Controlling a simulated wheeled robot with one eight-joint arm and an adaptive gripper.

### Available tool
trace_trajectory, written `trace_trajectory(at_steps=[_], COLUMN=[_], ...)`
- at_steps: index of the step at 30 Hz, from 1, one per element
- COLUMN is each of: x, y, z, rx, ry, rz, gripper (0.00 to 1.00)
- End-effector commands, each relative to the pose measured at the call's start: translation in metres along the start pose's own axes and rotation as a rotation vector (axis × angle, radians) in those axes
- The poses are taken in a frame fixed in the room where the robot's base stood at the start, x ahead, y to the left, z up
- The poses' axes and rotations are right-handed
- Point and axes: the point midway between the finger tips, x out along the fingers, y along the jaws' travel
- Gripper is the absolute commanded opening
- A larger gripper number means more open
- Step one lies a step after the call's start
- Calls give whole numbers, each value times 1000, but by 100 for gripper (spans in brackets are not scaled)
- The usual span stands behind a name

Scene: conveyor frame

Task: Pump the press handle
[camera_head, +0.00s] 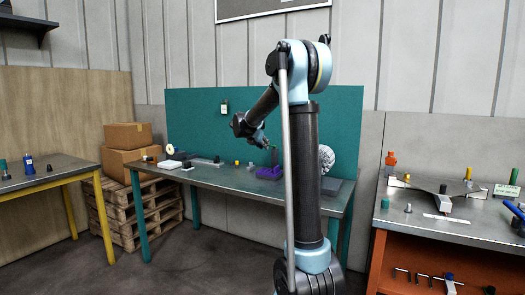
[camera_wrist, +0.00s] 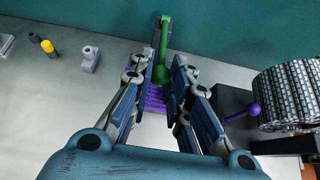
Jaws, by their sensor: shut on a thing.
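The press has a purple ribbed base (camera_wrist: 155,98) and an upright green handle (camera_wrist: 163,45) that widens at its top. It stands on the grey bench, close to the teal back panel. In the head view the purple press base (camera_head: 268,173) sits below my arm's end. My gripper (camera_wrist: 166,72) reaches over the base, with its fingers on either side of the green handle, and is shut on it. The lower part of the handle is partly hidden between the fingers. In the head view my gripper (camera_head: 262,142) is small and its grip is hard to make out.
A grey fitting (camera_wrist: 90,58) and a yellow-black knob (camera_wrist: 48,47) stand to the left. The bench between them and the press is clear.

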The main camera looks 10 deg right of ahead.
Motion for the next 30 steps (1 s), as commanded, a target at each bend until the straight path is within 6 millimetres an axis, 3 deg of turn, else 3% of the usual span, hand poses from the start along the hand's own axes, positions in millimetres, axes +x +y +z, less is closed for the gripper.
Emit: trace_trajectory(at_steps=[8, 18, 24, 25, 27, 30], x=[-2, -6, -6, -6, -6, -6], y=[2, 2, 2, 2, 2, 1], z=[0, 22, 22, 22, 22, 22], rx=[-1, -1, -1, -1, -1, -1], ry=[0, 0, 0, 0, 0, 0], rz=[4, 4, 4, 4, 3, 2], gripper=[2, 2, 2, 24, 40, 40])
